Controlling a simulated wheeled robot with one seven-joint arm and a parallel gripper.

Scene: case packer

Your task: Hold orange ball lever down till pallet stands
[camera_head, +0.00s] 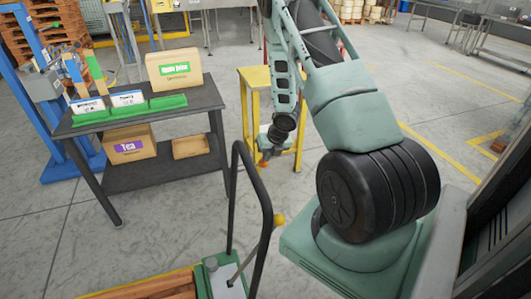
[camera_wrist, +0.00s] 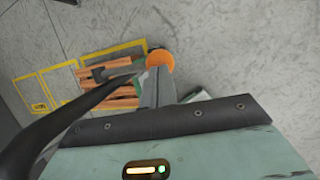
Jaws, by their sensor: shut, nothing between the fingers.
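The orange ball (camera_head: 279,219) tops a thin lever (camera_head: 256,254) beside a black looped handle (camera_head: 266,200) in the head view, low centre. In the wrist view an orange ball (camera_wrist: 160,60) shows just beyond the tips of my gripper (camera_wrist: 156,72). The fingers are together and hold nothing. In the head view my gripper (camera_head: 264,158) points down, above the ball in the picture and behind the handle. Whether the fingers touch the ball I cannot tell. A wooden-slatted pallet (camera_head: 150,291) lies low at the bottom edge; it also shows in the wrist view (camera_wrist: 110,93).
A dark table (camera_head: 204,97) with labelled green holders and a tan box (camera_head: 174,69) stands at left; boxes sit on its lower shelf. A yellow stand (camera_head: 252,77) is behind my gripper. The black handle (camera_wrist: 70,120) crosses the wrist view's left side. Grey floor lies open around.

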